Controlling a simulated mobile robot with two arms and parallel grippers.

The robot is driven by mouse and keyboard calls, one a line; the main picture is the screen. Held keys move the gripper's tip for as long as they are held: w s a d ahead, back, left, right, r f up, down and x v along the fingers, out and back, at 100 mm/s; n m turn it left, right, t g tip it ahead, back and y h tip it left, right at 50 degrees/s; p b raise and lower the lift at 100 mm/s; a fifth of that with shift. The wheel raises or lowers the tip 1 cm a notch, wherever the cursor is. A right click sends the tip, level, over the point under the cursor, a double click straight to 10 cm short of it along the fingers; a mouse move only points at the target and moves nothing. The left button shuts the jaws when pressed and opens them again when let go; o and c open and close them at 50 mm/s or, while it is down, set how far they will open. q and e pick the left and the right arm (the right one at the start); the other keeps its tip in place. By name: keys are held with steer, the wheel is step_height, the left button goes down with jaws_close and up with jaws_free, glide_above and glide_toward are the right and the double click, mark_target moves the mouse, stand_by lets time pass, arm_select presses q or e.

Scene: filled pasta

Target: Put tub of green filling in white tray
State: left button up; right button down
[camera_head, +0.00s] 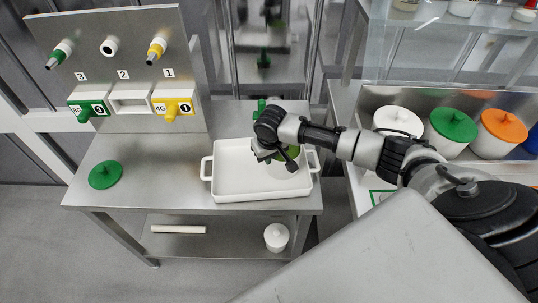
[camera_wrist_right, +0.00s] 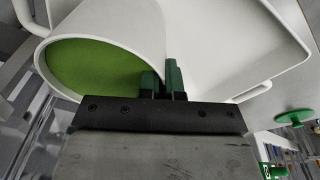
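The tub of green filling (camera_wrist_right: 95,68) is a white round tub with green contents. In the head view the tub (camera_head: 292,152) is at the right part of the white tray (camera_head: 228,192), partly hidden by my right gripper. The tray (camera_wrist_right: 235,45) also shows behind the tub in the right wrist view. My right gripper (camera_wrist_right: 162,80) has its green fingers on either side of the tub's rim, shut on it. In the head view the right gripper (camera_head: 278,153) is over the tray. I cannot tell whether the tub touches the tray floor. My left gripper is not in view.
The tray stands on a steel table (camera_head: 145,190). A green lid (camera_head: 105,174) lies at the table's left, below a panel (camera_head: 130,40) with nozzles. Lidded tubs with white, green (camera_head: 452,125) and orange lids stand at right. A white container (camera_head: 276,237) is on the lower shelf.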

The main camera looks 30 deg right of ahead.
steer(key=shift+f, duration=0.1)
steer(key=shift+f, duration=0.15)
steer(key=c, duration=1.3)
jaws_free()
steer(key=r, duration=0.4)
steer(key=s+r, duration=0.1)
steer(key=r, duration=0.3)
steer(key=r+b, duration=0.1)
steer(key=r, duration=0.3)
steer(key=shift+s+a+r, duration=0.1)
steer(key=shift+s+a, duration=0.2)
steer(key=shift+s, duration=0.1)
